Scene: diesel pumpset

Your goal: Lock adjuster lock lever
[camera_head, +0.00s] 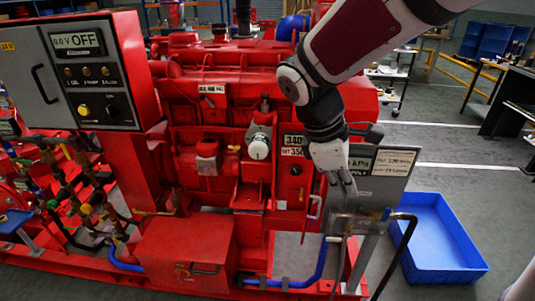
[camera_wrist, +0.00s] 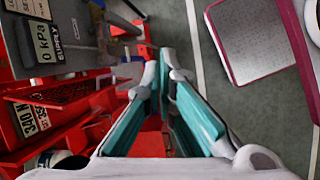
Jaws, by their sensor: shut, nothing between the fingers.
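My gripper (camera_head: 346,202) is shut and empty, pointing down in front of the right end of the red pumpset (camera_head: 215,110). In the wrist view its teal-padded fingers (camera_wrist: 164,62) meet at their tips. A small pale-ended lever (camera_head: 316,207) stands on the red body just left of the gripper, below a black knob (camera_head: 296,170). I cannot tell for sure whether it is the adjuster lock lever. The 340 / SET 350 readout (camera_head: 293,145) is above the knob; a 340 label also shows at the left of the wrist view (camera_wrist: 27,119). Contact with the lever is not visible.
A grey kPa supply panel (camera_head: 392,162) stands behind and right of the gripper. A blue tray (camera_head: 440,240) lies on the floor at right. The control box (camera_head: 70,70) reads OFF.

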